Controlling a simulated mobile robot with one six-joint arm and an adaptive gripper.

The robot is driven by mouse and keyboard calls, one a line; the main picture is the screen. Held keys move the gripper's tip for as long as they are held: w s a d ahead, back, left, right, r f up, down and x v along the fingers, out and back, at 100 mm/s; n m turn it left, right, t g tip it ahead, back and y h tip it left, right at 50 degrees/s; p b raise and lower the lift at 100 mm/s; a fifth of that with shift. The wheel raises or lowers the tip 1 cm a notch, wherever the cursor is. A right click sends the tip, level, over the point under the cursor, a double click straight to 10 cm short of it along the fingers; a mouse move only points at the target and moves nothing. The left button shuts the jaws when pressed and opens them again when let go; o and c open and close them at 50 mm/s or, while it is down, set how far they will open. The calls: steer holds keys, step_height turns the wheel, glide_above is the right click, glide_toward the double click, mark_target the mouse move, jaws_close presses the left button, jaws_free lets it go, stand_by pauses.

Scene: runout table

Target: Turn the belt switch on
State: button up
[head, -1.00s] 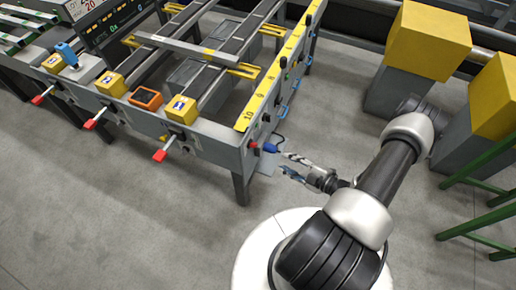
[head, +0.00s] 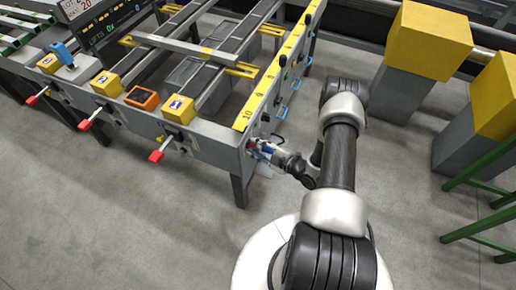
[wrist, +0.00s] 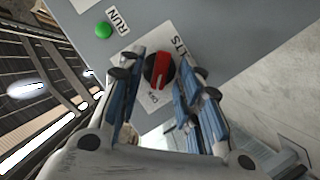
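The belt switch (wrist: 158,71) is a red rotary knob on a dark round base, on a grey panel in the wrist view. White labels lie around it, one partly readable as "LTS". My gripper (wrist: 160,100) is open, with its blue-padded fingers on either side of the knob. Whether the fingers touch it I cannot tell. In the head view my gripper (head: 258,149) is at the end face of the table (head: 222,134), and the knob is mostly hidden there.
A green button (wrist: 103,30) with a RUN label sits beside the switch. Red-handled levers (head: 156,156) stick out along the table's front. Yellow-topped grey blocks (head: 428,40) stand at the right. The floor in front of the table is clear.

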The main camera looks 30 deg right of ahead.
steer(key=shift+c, duration=0.2)
jaws_close()
stand_by(0.6)
steer(key=shift+w+d+r+m+g+y, duration=0.15)
steer(key=shift+m+g+y, duration=0.25)
steer(key=shift+m+g, duration=0.55)
steer(key=m, duration=0.1)
steer(key=m+y+b, duration=0.1)
steer(key=m, duration=0.1)
steer(key=m+g+y, duration=0.1)
steer(key=shift+w+d+b, duration=0.15)
steer(key=shift+d+b, duration=0.1)
steer(key=shift+b, duration=0.1)
steer(key=m, duration=0.1)
steer(key=m+g+y+b, duration=0.1)
steer(key=m, duration=0.1)
steer(key=shift+w+d+g+y+b, duration=0.1)
steer(key=shift+d+g+y+b, duration=0.05)
steer(key=shift+g+y+b, duration=0.15)
steer(key=shift+w+d+m+g+y, duration=0.1)
steer(key=shift+m+g+y, duration=0.25)
steer(key=shift+m+y, duration=1.05)
steer(key=shift+m+h, duration=0.3)
steer(key=shift+m, duration=0.15)
